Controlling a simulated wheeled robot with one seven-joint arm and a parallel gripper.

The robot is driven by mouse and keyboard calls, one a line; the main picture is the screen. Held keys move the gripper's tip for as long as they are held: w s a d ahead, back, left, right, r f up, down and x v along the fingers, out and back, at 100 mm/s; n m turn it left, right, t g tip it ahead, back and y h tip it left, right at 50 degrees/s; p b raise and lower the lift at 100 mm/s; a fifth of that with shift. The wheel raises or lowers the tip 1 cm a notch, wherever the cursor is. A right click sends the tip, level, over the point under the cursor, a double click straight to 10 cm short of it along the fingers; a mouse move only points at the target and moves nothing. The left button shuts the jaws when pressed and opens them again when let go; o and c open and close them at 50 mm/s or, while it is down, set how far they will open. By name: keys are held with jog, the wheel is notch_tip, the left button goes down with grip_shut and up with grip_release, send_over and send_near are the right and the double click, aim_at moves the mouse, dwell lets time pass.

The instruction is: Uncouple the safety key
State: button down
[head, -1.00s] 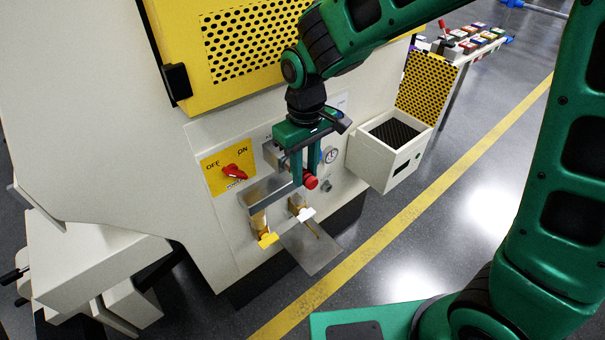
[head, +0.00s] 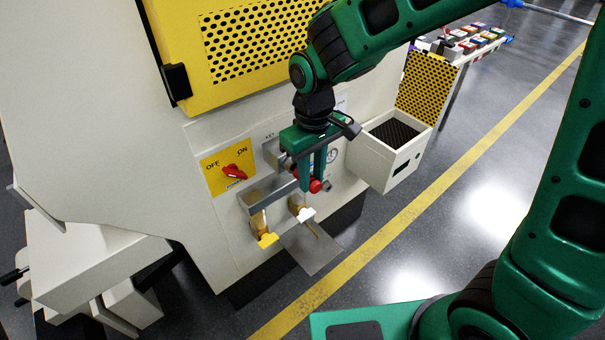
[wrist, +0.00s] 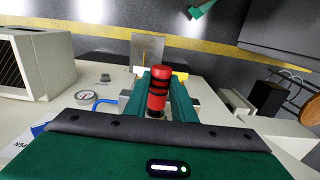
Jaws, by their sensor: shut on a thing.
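My gripper (head: 312,186) points down in front of the machine panel, below the plate marked KEY (head: 271,150). It is shut on a red cylinder with black bands, which I take to be the safety key (head: 316,186). The safety key also shows between the green fingers in the wrist view (wrist: 158,92). The rotary switch (head: 235,171) is red on a yellow OFF/ON plate, left of my gripper. My gripper hides part of the KEY plate, and I cannot tell whether the key still touches its lock.
A yellow tag (head: 267,240) and a white tag (head: 306,214) hang low on the panel, above a grey plate (head: 313,252). A cream open box (head: 390,178) juts out right of my gripper. A gauge (wrist: 86,97) sits on the panel. Floor in front is clear.

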jog(key=shift+s+d, duration=0.8)
jog(key=shift+s, duration=0.35)
dwell(0.5)
